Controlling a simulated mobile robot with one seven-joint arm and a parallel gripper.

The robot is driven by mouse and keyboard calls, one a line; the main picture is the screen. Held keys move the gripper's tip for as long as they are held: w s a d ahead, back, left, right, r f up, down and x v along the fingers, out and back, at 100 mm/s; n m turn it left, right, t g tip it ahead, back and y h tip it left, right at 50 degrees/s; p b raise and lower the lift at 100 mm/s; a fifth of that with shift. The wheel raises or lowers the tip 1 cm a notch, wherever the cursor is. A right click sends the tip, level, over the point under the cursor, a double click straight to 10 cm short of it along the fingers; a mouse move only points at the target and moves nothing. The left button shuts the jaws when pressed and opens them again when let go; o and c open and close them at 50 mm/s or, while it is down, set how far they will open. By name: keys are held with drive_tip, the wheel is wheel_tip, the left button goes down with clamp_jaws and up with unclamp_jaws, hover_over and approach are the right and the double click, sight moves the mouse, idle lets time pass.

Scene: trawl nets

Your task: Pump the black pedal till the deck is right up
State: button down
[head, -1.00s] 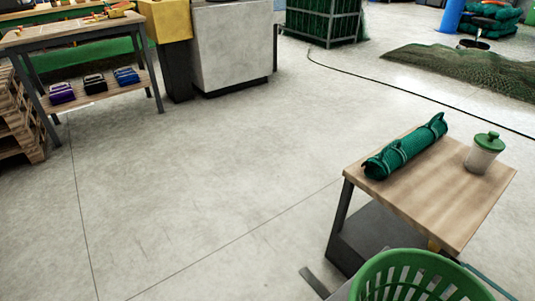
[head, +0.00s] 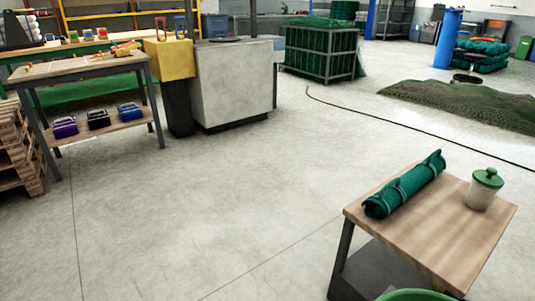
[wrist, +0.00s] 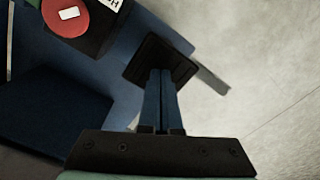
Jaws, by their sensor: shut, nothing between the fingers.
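In the wrist view, the black pedal (wrist: 155,49) is a square black plate, partly covered by my fingers. My gripper (wrist: 161,72) is shut and empty, its fingertips over the middle of the pedal; I cannot tell whether they touch it. Blue surfaces (wrist: 105,62) lie beside and under the pedal, with a darker blue panel (wrist: 45,115) at the left. I cannot tell whether either is the deck, or how high the deck stands. The head view shows neither my gripper nor the pedal.
A red round knob (wrist: 66,16) on a black housing is near the pedal. In the head view, a wood-topped stand (head: 450,240) holds a green net roll (head: 405,184) and a lidded jar (head: 484,189). A green basket (head: 415,295) shows at the bottom edge. The middle floor is clear.

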drive_tip(key=shift+f+b, duration=1)
drive_tip(key=shift+f, duration=0.4)
wheel_tip(320, 180, up, 5)
drive_tip(key=p, duration=0.5)
drive_tip(key=shift+f, duration=0.25)
idle(0.4)
wheel_tip(320, 180, up, 6)
drive_tip(key=p, duration=0.6)
